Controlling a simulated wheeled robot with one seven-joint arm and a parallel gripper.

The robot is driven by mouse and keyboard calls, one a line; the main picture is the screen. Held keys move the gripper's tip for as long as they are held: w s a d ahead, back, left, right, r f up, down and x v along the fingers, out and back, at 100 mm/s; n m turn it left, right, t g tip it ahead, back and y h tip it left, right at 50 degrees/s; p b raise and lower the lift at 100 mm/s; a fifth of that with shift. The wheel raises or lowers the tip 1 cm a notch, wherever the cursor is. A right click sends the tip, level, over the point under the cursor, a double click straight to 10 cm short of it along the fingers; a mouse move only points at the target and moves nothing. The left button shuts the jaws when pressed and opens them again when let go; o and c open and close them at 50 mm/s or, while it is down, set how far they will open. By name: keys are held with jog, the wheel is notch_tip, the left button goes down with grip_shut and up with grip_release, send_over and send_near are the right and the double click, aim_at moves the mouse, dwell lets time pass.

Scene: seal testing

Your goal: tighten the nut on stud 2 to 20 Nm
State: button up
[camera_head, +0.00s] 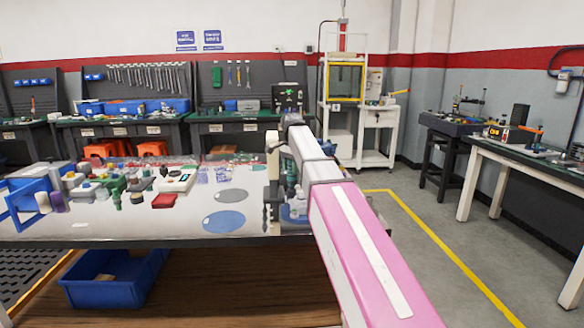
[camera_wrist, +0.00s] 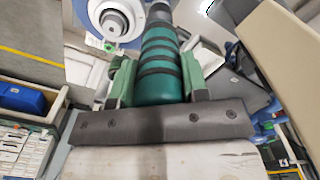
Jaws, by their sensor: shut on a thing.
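In the wrist view my gripper (camera_wrist: 157,85) has its two green fingers shut around a teal cylindrical tool (camera_wrist: 160,60) with dark bands. The tool's far end runs out of the top of the view, so its tip is hidden. A grey round metal part with concentric rings (camera_wrist: 115,22) is to the upper left of the tool, apart from it as far as I can tell. In the head view my arm covers much of the gripper area at the right end of the white-topped bench (camera_head: 120,226). I cannot make out stud 2 or its nut.
Small parts and fittings crowd the bench's left and middle. A blue bin (camera_head: 115,280) sits below. A yellow-framed press (camera_head: 345,82) stands behind, and side benches (camera_head: 520,150) are at the right. The floor between is clear.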

jog(key=shift+f, duration=0.3)
dwell(1.0)
jog(key=shift+r, duration=0.1)
jog(key=shift+r, duration=2.45)
